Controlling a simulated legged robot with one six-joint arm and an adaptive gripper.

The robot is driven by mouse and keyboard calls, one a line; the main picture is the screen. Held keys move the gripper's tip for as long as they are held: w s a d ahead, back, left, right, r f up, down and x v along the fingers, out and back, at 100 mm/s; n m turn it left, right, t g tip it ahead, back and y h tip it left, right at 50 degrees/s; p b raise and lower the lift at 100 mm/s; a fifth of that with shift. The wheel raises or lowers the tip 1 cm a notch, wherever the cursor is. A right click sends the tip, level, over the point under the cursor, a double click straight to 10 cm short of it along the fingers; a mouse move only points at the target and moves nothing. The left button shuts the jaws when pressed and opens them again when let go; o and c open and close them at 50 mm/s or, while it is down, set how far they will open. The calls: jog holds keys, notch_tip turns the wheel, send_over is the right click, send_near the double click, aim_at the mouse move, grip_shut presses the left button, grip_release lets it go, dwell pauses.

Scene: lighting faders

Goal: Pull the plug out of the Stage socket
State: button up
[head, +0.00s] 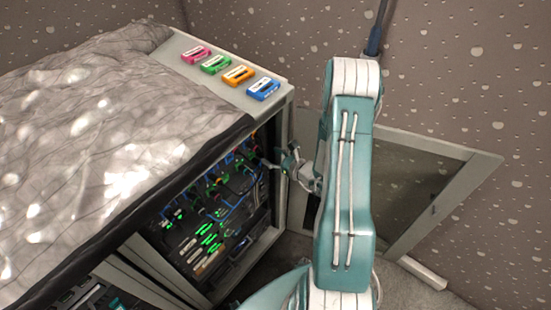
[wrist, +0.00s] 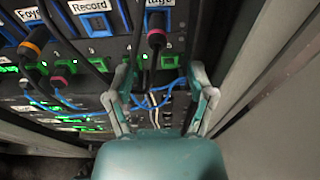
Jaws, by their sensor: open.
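The fingers do not appear to touch the plug; the exact depth gap cannot be told. In the head view, my gripper (head: 288,160) is at the right side of the rack opening; the plug cannot be made out there.
The Record socket (wrist: 95,22) and an orange-ringed plug (wrist: 28,48) are to the left, with loose cables around. A rack side wall (wrist: 235,60) stands close right. An open door (head: 440,190) is right of my arm. Several cassettes (head: 238,75) lie on top.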

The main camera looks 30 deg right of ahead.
aim_at(259, 150)
jog(key=x, duration=0.5)
jog(key=shift+w+a, duration=0.2)
jog(key=shift+a, duration=0.1)
jog(key=shift+w+a+f, duration=0.1)
jog(key=shift+w, duration=0.4)
grip_shut()
jog(key=shift+s, duration=0.15)
jog(key=shift+f+v, duration=0.2)
jog(key=shift+v, duration=0.9)
jog(key=shift+f+v, duration=0.2)
jog(key=shift+v, duration=0.9)
jog(key=shift+s, duration=0.15)
